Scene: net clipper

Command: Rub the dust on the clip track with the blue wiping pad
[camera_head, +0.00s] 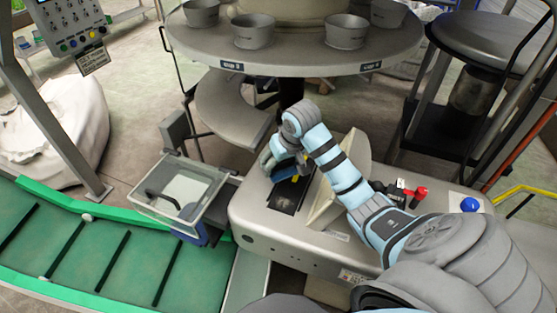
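My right arm reaches in from the lower right, and its gripper (283,168) is over the machine top, pointing down. A small blue piece (284,173), seemingly the wiping pad, shows at the fingertips, just above or touching the far end of a dark plate. This dark plate (285,197), seemingly the clip track, lies on the light grey machine (262,212). A yellow bit (297,178) shows beside the fingertips. The fingers are small and partly hidden by the wrist, so I cannot tell how they hold the blue piece. Dust is too small to make out. My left gripper is out of view.
A clear-lidded box (180,190) stands left of the machine, by a green conveyor (90,255). A round table with grey cups (253,30) overhangs behind. A slanted beige plate (325,205) stands right of the track. Red levers (420,193) and a blue button (470,205) sit further right.

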